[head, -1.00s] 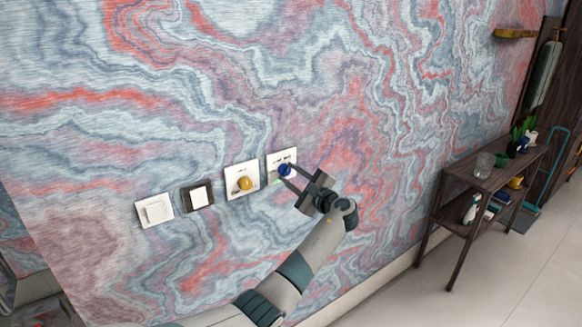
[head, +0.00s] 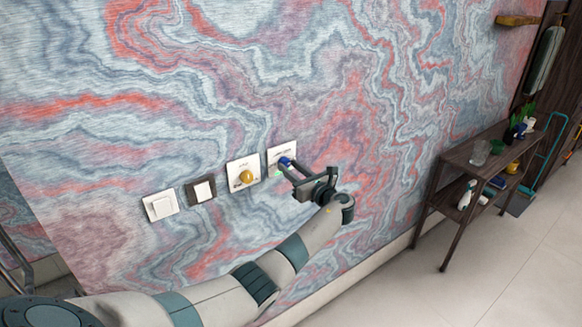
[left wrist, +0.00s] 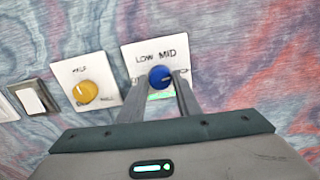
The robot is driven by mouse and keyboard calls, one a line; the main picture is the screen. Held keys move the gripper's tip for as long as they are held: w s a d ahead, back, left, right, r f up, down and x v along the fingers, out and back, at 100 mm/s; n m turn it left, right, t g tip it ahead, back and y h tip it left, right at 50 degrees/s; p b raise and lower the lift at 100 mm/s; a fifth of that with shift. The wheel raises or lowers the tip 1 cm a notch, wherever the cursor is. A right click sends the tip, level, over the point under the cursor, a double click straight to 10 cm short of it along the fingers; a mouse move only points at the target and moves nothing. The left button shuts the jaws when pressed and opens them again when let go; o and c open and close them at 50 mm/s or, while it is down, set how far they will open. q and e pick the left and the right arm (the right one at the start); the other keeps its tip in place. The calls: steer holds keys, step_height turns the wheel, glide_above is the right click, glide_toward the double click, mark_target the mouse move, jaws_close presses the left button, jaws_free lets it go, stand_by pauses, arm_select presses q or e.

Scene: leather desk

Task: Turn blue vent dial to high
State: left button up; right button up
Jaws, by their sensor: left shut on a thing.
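The blue vent dial (head: 285,162) sits on a white wall plate (head: 279,153), the rightmost of the row. In the left wrist view the blue dial (left wrist: 160,77) has a small pale mark toward its right side. The plate there reads LOW and MID above the dial; lettering at the right is partly hidden by a finger. A green lit patch (left wrist: 160,95) shows below the dial. My left gripper (head: 289,167) is shut on the dial, with one finger on each side of it in the left wrist view (left wrist: 157,84). My right gripper is not in view.
A yellow dial (head: 246,177) on a white plate is just left of the blue one. Farther left are a dark-framed switch (head: 201,190) and a white switch (head: 160,205). A dark shelf (head: 478,160) with several items stands at the right.

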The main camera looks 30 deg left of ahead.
arm_select(q)
steer(key=shift+f+m, duration=0.15)
steer(key=shift+m, duration=0.75)
steer(key=o, duration=1.1)
steer(key=shift+c, duration=0.2)
steer(key=shift+d, duration=0.1)
steer(key=b+v, duration=0.6)
steer(key=v, duration=1.1)
steer(key=shift+d, duration=0.15)
